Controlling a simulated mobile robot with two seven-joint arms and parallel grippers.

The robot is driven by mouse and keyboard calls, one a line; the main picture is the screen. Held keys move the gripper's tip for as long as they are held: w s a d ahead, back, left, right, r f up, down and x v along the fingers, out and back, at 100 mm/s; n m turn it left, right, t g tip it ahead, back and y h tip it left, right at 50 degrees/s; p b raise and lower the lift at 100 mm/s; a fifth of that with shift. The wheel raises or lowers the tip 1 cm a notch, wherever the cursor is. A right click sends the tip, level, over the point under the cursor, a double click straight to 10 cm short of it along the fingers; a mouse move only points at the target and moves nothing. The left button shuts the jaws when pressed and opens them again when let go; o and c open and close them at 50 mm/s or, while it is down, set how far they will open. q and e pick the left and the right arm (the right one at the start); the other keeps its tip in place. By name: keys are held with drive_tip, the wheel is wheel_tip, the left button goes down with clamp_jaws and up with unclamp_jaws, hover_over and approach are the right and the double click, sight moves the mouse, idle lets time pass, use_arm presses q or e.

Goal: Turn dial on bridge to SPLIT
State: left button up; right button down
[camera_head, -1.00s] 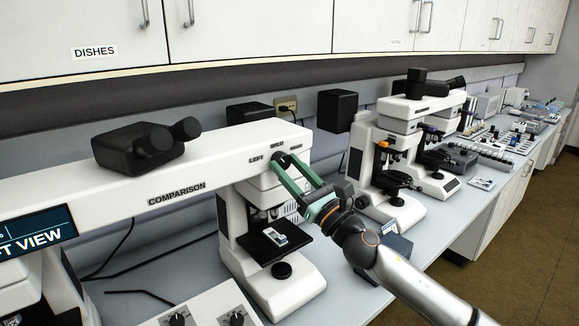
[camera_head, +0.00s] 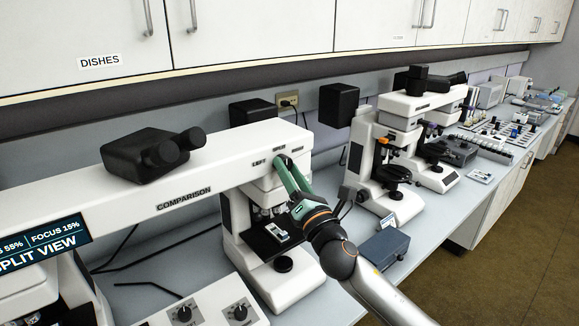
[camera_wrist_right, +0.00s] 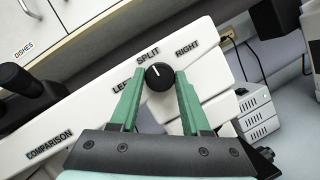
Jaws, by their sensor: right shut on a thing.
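The comparison bridge (camera_head: 225,180) is a long white beam marked COMPARISON, LEFT, SPLIT and RIGHT. Its black round dial (camera_wrist_right: 159,77) sits just below the SPLIT label in the right wrist view, with its white pointer mark towards SPLIT. My right gripper (camera_wrist_right: 160,78) has its green fingers on either side of the dial, shut on it. In the head view the right gripper (camera_head: 283,162) reaches the front of the bridge and mostly hides the dial. The bridge's screen (camera_head: 45,243) reads SPLIT VIEW. My left gripper is not in view.
Black eyepieces (camera_head: 150,152) sit on top of the bridge. A microscope stage (camera_head: 268,240) with a slide is below it, close to my right arm. A blue-grey box (camera_head: 386,248) and other microscopes (camera_head: 385,150) stand to the right. A knob panel (camera_head: 205,305) is in front.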

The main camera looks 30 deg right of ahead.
drive_tip(key=shift+m, duration=0.3)
drive_tip(key=shift+c, duration=1.8)
unclamp_jaws()
drive_tip(key=b+v, duration=0.3)
drive_tip(key=v, duration=0.9)
drive_tip(key=shift+s, duration=0.3)
drive_tip(key=shift+f, duration=0.15)
